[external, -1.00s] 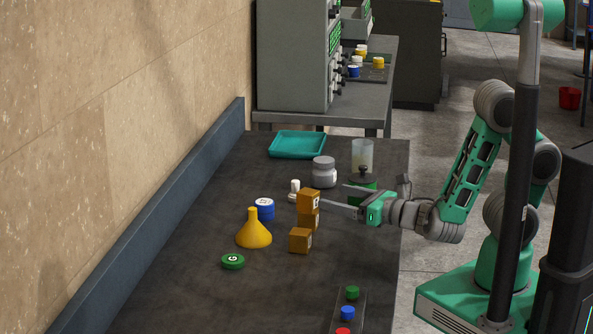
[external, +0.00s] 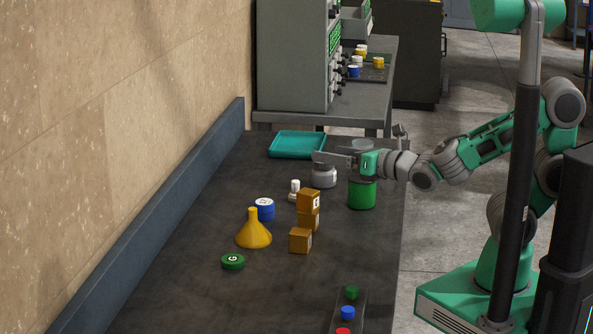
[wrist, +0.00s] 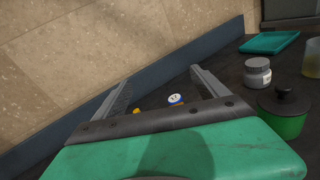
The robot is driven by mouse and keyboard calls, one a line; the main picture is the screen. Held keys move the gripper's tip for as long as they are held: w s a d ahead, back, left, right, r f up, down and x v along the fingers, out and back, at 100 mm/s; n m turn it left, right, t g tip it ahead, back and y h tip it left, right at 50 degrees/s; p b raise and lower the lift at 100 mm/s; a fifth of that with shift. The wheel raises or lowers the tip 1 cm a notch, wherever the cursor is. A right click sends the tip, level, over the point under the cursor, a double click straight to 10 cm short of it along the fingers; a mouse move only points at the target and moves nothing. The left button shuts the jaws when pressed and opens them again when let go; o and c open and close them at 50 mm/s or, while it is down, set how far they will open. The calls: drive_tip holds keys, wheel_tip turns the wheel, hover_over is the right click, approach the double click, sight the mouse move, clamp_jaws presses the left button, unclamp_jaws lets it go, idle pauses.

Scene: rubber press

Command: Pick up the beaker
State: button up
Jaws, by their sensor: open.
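The beaker (wrist: 312,58) is a translucent cup with yellowish contents, cut off by the right edge of the wrist view. In the external view only its top (external: 362,144) shows, behind my gripper. My gripper (external: 318,157) is raised over the table, level, with its fingers pointing left across the grey jar. In the wrist view its two fingers (wrist: 162,80) are spread with nothing held between them. The beaker stands apart from the fingers, off to their right in that view.
A green pot (external: 362,194) with a dark knobbed lid stands near the beaker, beside a grey jar (external: 323,177). A teal tray (external: 297,144) lies behind. Orange blocks (external: 301,240), a yellow funnel (external: 253,234) and a blue-sided container (external: 265,209) stand nearer.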

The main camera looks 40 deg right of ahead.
drive_tip(key=w+m+g, duration=0.2)
drive_tip(key=w+m, duration=1)
drive_tip(key=w, duration=0.4)
drive_tip(key=w+d+r+m+g+y+b, duration=0.1)
drive_tip(key=w+d+r+m+g, duration=0.1)
drive_tip(key=w+d+m, duration=0.9)
drive_tip(key=s+d+f+m+g+y, duration=0.1)
drive_tip(key=s+d+m, duration=0.15)
drive_tip(key=d, duration=0.95)
drive_tip(key=s+d+f+m+g+y, duration=0.15)
drive_tip(key=d+m, duration=0.25)
drive_tip(key=d, duration=0.8)
drive_tip(key=shift+t, duration=0.35)
drive_tip(key=f, duration=1.2)
drive_tip(key=shift+w+f, duration=0.2)
drive_tip(key=shift+w, duration=0.15)
drive_tip(key=x, duration=0.4)
drive_tip(key=p+x, duration=0.1)
drive_tip(key=x, duration=0.2)
drive_tip(key=shift+w+a+r, duration=0.1)
drive_tip(key=shift+w+a, duration=0.15)
drive_tip(key=shift+a, duration=0.1)
drive_tip(key=shift+d, duration=0.1)
drive_tip(key=shift+c, duration=0.2)
